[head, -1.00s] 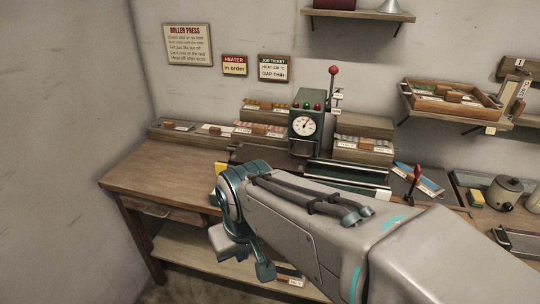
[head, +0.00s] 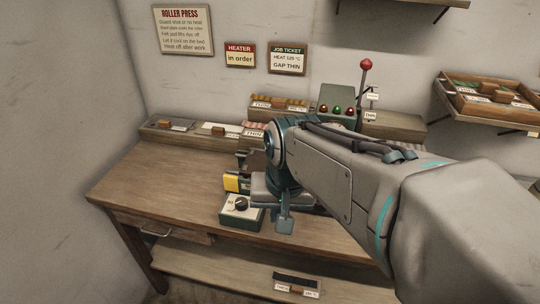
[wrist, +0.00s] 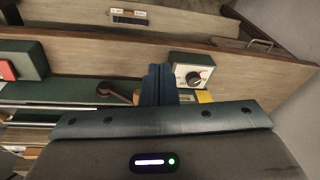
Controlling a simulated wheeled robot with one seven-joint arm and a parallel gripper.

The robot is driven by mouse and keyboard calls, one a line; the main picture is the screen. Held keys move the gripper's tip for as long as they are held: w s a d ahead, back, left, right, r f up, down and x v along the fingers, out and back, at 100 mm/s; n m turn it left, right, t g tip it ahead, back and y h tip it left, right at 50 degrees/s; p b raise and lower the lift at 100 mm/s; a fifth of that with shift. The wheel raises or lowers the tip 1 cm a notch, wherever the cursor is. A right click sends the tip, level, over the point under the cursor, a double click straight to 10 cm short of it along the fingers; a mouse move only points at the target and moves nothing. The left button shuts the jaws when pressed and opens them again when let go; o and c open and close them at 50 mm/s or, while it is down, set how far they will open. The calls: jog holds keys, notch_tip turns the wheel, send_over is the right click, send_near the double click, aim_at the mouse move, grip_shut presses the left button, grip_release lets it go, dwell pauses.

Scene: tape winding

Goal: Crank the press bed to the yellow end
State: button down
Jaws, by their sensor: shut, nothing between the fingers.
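The green roller press (head: 337,96) is mostly hidden behind my arm in the head view; its top with coloured lamps shows. A yellow block (head: 233,183) stands at the left of the press. In the wrist view a dark crank with a brown knob (wrist: 107,90) lies left of my fingers, over or beside the green bed (wrist: 68,91). A red piece (wrist: 7,70) shows at the far left there. My gripper (head: 285,224) is shut and empty by the bench's front edge; its fingers (wrist: 158,72) are together, apart from the crank knob.
A control box with a black knob (head: 241,205) sits just left of my gripper, close to it. A lever with a red ball (head: 366,64) rises behind. Labelled trays (head: 220,131) line the back. The bench's left part (head: 150,183) is clear.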

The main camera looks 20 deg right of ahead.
jog(key=w+d+r+m+y+b, duration=0.2)
jog(key=w+d+r+m, duration=0.15)
jog(key=d+m, duration=0.5)
jog(key=w+d+r+m+y+b, duration=0.1)
jog(key=w+d+r+m, duration=0.3)
jog(key=m, duration=0.8)
jog(key=d+b+x, duration=0.1)
jog(key=b+x, duration=0.1)
jog(key=x, duration=1.2)
jog(key=shift+d+f, duration=0.15)
jog(key=shift+f, duration=0.25)
jog(key=shift+w+p, duration=0.1)
jog(key=shift+p, duration=0.3)
